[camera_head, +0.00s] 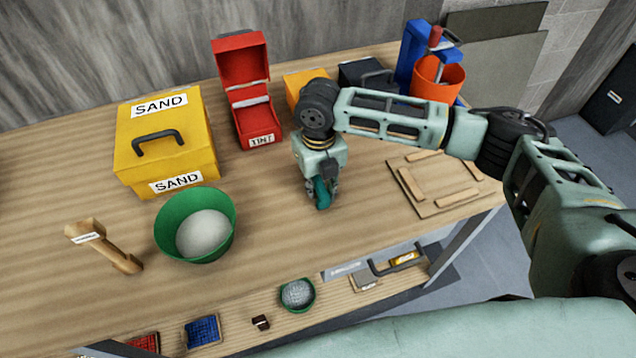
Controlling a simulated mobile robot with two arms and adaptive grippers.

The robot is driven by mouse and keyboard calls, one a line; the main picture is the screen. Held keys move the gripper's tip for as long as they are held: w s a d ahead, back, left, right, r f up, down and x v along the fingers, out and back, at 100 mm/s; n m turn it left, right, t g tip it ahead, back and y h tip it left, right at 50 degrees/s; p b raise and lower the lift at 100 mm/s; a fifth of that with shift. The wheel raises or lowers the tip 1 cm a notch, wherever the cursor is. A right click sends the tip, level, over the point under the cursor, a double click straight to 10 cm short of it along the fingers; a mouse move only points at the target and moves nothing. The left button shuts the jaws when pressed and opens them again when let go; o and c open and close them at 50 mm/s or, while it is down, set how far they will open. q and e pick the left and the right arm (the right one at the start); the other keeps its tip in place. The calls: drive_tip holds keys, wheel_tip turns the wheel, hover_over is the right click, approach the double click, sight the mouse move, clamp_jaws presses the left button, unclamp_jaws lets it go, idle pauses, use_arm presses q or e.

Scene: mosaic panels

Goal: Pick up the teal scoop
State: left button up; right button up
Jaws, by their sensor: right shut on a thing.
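The teal scoop (322,192) is small and mostly hidden between the fingers of my right gripper (320,195). My right gripper points down and is shut on it, over the middle of the wooden workbench (270,220), near the front. I cannot tell whether the scoop touches the bench top. My left gripper is not in view.
Behind are a yellow SAND box (193,140), an open red box (240,65) and an orange bucket (437,80). A wooden panel (432,202) lies right. A lower shelf holds small items.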

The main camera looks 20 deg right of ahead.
sight(318, 181)
drive_tip(key=shift+r+b, duration=0.3)
drive_tip(key=shift+r, duration=0.35)
wheel_tip(318, 181, up, 2)
drive_tip(key=shift+w+r+b, duration=0.1)
drive_tip(key=shift+r+b, duration=0.15)
drive_tip(key=shift+b, duration=0.25)
drive_tip(key=s+d+r+b, duration=0.2)
drive_tip(key=s+d+r, duration=0.4)
drive_tip(key=d, duration=0.3)
drive_tip(key=shift+s+d+r, duration=0.3)
drive_tip(key=shift+d+r, duration=0.05)
drive_tip(key=shift+r, duration=0.25)
